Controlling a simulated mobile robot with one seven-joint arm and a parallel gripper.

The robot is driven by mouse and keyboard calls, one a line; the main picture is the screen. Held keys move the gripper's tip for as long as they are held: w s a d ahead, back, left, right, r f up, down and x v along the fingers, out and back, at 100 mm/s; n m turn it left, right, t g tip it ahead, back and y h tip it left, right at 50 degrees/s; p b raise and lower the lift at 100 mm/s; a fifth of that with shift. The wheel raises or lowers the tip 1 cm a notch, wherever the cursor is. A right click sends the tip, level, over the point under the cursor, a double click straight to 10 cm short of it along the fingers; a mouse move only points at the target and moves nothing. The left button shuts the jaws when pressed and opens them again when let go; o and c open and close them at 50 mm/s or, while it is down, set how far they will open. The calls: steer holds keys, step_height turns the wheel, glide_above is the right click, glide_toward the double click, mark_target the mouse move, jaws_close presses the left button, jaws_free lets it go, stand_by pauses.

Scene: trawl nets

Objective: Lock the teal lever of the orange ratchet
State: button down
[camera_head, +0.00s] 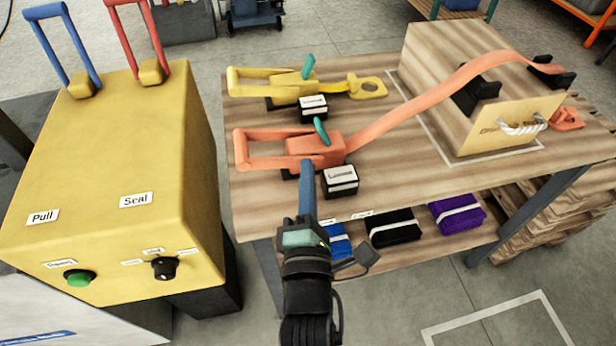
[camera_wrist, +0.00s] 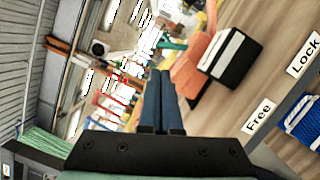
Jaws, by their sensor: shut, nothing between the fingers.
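The orange ratchet (camera_head: 315,147) sits on the wooden table with its long handle (camera_head: 262,148) lying to the left and an orange strap (camera_head: 430,98) running right over a wooden crate. Its teal lever (camera_head: 321,131) stands up from the top, tilted. In the wrist view the orange ratchet (camera_wrist: 190,70) is ahead and right of the fingers, and a teal lever (camera_wrist: 170,43) shows beyond them. My gripper (camera_head: 306,166) is shut and empty, its blue fingers near the table's front edge, just below the ratchet. It also shows in the wrist view (camera_wrist: 163,78). I cannot tell whether it touches anything.
A white-topped black block (camera_head: 340,181) stands right of my fingers. A yellow ratchet (camera_head: 290,88) with its own teal lever lies behind. "Free" (camera_wrist: 258,116) and "Lock" (camera_wrist: 304,54) labels are on the table edge. The crate (camera_head: 480,85) stands right; a yellow machine (camera_head: 120,150) stands left.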

mark_target(308, 152)
steer(key=w, duration=0.7)
steer(key=shift+a+r, duration=0.1)
steer(key=shift+r, duration=0.2)
steer(key=shift+w, duration=0.1)
steer(key=shift+r, duration=0.1)
